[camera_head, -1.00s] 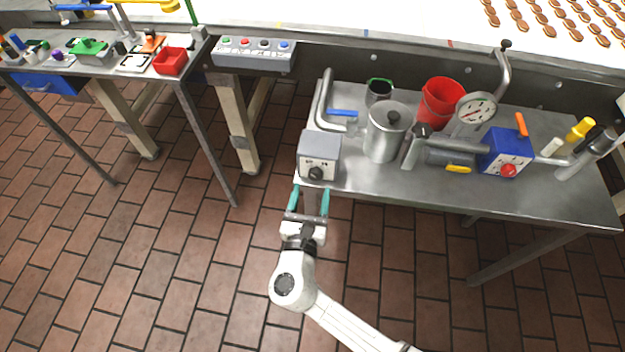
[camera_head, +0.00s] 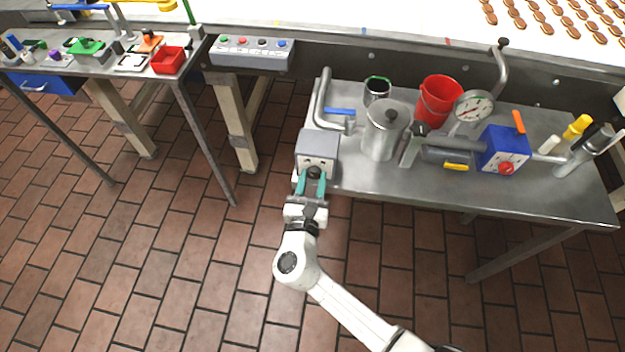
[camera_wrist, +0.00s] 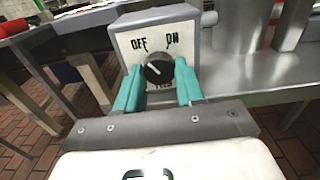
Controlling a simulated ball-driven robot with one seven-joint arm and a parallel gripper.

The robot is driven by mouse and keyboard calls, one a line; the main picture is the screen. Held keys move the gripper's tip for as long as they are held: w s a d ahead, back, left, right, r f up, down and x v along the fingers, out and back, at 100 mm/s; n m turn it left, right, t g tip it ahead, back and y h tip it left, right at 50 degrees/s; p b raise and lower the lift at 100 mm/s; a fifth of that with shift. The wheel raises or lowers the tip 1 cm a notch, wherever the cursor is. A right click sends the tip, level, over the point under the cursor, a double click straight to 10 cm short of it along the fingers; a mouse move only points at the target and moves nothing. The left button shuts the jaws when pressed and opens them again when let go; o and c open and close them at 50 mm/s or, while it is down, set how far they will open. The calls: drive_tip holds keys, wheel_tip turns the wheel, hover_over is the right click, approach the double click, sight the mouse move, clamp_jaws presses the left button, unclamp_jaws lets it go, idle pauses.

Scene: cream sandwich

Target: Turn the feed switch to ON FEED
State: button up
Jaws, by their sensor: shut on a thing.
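The feed switch is a grey box (camera_head: 318,144) at the left front corner of the steel table, with a pale front plate (camera_wrist: 192,44) marked OFF at left and ON at right. Its round black knob (camera_wrist: 158,69) has a light pointer line slanting up and left, toward OFF. The knob also shows in the head view (camera_head: 314,172). My gripper (camera_head: 312,182) has its teal fingers (camera_wrist: 131,91) on the left and right sides of the knob and is shut on it. The lower label is mostly hidden behind the knob and fingers.
A steel pot (camera_head: 379,142), a red bucket (camera_head: 437,104), a dial gauge (camera_head: 473,109) and a blue box with a red knob (camera_head: 502,150) stand right of the switch. A bent pipe (camera_head: 322,96) runs close behind it. Open tiled floor lies in front.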

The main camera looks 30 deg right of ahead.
drive_tip(key=c, duration=0.4)
drive_tip(key=shift+f+m+b, duration=0.15)
drive_tip(key=shift+m+b, duration=0.15)
drive_tip(key=shift+b, duration=0.5)
drive_tip(key=m+b, duration=0.3)
drive_tip(key=shift+f+m+b, duration=0.15)
drive_tip(key=shift+m+b, duration=0.15)
drive_tip(key=shift+m, duration=0.1)
drive_tip(key=m+b, duration=0.5)
drive_tip(key=shift+a+b, duration=0.1)
drive_tip(key=shift+b, duration=0.3)
drive_tip(key=m+b, duration=0.2)
drive_tip(key=m, duration=0.1)
drive_tip(key=m+b, duration=0.1)
drive_tip(key=b, duration=0.1)
drive_tip(key=shift+r+m, duration=0.25)
drive_tip(key=shift+m, duration=0.05)
